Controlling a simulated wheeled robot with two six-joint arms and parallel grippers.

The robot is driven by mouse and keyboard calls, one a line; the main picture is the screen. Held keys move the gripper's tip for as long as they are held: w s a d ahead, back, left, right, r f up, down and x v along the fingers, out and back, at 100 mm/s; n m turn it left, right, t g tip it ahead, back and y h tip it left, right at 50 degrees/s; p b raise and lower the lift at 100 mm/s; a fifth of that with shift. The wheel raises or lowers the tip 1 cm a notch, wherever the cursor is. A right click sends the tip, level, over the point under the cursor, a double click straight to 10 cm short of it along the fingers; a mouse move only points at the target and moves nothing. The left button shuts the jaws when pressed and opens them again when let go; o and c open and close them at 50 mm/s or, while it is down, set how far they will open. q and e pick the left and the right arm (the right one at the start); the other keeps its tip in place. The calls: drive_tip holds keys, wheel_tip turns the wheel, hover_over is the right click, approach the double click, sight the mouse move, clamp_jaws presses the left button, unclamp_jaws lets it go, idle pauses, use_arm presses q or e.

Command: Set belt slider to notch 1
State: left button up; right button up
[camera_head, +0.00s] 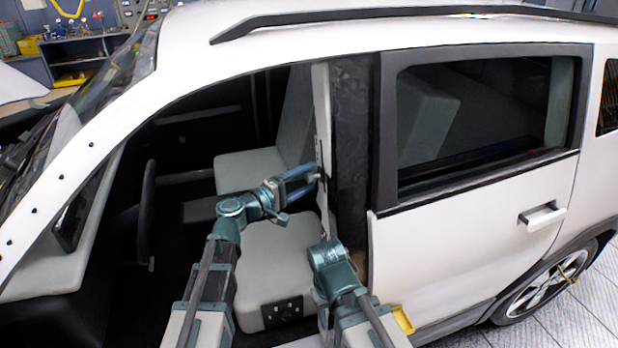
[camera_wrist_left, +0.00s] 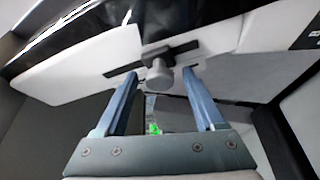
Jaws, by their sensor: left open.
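The belt slider (camera_wrist_left: 158,74) shows in the left wrist view as a grey round knob on a dark slotted track (camera_wrist_left: 180,50) set in a pale pillar trim. My left gripper (camera_wrist_left: 159,76) is open, with one fingertip on each side of the knob in the picture. I cannot tell whether either finger touches it. In the head view my left gripper (camera_head: 312,178) reaches through the front door opening to the pillar trim (camera_head: 322,110). The slider is too small to make out there. Notch marks are not readable. Only a link of my right arm shows; its gripper is out of sight.
The white car (camera_head: 470,235) surrounds the opening, with the closed rear door at right. A front seat (camera_head: 275,255) lies below my left arm and the steering wheel (camera_head: 147,210) stands left. A workbench (camera_head: 75,55) is at the far left.

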use_arm(q)
drive_tip(key=shift+w+d, duration=0.35)
drive_tip(key=shift+d, duration=0.1)
clamp_jaws()
idle(0.3)
